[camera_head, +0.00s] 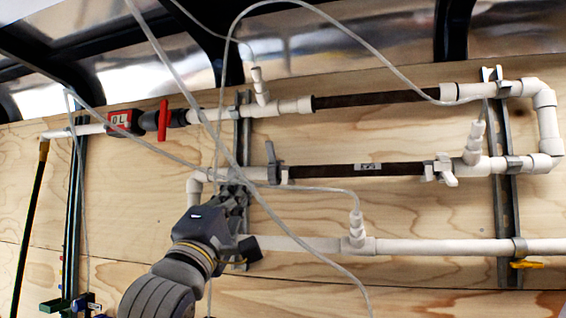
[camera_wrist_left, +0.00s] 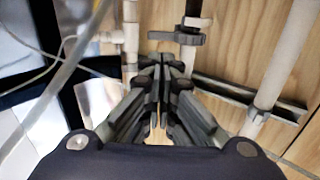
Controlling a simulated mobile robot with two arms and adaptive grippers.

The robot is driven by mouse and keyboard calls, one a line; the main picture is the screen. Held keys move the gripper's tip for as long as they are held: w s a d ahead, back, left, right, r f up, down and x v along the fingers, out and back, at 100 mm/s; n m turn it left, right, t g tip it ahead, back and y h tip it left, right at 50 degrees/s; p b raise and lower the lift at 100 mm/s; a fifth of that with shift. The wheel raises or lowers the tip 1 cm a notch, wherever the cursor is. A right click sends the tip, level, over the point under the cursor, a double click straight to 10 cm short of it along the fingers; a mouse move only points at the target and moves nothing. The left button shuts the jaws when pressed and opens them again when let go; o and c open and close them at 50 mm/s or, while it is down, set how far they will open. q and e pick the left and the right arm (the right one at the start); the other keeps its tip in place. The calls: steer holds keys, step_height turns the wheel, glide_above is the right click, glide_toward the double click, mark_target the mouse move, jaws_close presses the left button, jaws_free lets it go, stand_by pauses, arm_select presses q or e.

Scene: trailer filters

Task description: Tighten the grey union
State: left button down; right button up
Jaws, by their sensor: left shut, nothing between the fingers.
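The grey union (camera_head: 272,164) is a collar with a small projecting wing on the white pipe in the middle row, at the left end of a dark filter section (camera_head: 330,170). My left gripper (camera_head: 236,190) is below and left of the union in the head view, in front of the pipe and strut. Its fingers (camera_wrist_left: 164,62) are shut and empty. I cannot tell whether they touch the union. My right gripper is not in view.
A white winged union (camera_head: 441,170) is at the filter's right end. A second dark filter (camera_head: 368,98) runs above and a white pipe (camera_head: 430,246) below. A red-handled valve (camera_head: 163,120) is at upper left. Thin clear tubes hang across the arm's area.

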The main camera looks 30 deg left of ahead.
arm_select(q)
steer(key=p+x, duration=0.7)
steer(key=x, duration=0.7)
steer(key=shift+s+a, duration=0.1)
steer(key=shift+r, duration=0.1)
